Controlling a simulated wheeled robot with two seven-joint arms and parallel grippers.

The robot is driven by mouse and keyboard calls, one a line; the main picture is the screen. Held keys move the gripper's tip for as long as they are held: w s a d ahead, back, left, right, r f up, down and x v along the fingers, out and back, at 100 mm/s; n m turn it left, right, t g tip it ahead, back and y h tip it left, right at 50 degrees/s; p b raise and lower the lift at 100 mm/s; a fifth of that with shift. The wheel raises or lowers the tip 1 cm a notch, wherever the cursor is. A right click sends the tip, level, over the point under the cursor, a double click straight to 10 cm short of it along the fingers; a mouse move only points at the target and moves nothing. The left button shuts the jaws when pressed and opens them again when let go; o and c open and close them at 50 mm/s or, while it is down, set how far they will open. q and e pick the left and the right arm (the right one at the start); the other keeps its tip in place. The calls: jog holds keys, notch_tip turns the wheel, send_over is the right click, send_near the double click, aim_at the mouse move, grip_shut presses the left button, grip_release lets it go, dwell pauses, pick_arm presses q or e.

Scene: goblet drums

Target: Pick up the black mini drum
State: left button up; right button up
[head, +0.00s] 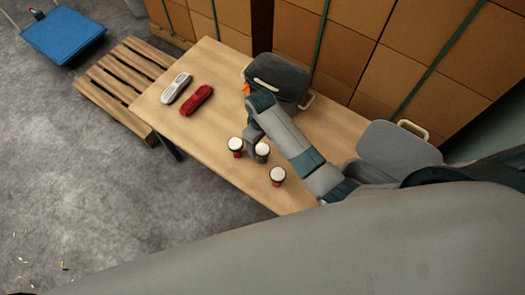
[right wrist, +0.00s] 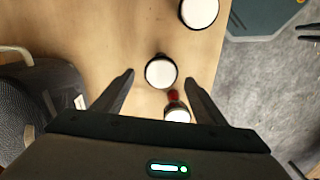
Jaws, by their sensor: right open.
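Three small white-topped drums stand on the wooden table. The black mini drum (head: 262,151) is the middle one, with a dark body. It also shows in the right wrist view (right wrist: 161,72), with its white head facing up. My right gripper (right wrist: 159,78) points down over the black drum. Its fingers are open, one on each side of the drum's head in the wrist view, apart from it. My left gripper is not in view.
A dark grey container (head: 283,78) stands at the table's back, and a grey case (head: 398,148) at the right. A white item (head: 176,88) and a red item (head: 196,100) lie at the left. Cardboard boxes (head: 330,45) line the back; a pallet (head: 125,80) is left.

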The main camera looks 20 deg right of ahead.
aim_at(262, 148)
jog(key=shift+f, duration=1.4)
jog(key=shift+s+f+p, duration=0.2)
jog(key=shift+f+p, duration=0.35)
jog(key=shift+f, duration=0.3)
jog(key=shift+d+f, duration=0.1)
jog(key=shift+f, duration=1.6)
jog(key=c, duration=1.1)
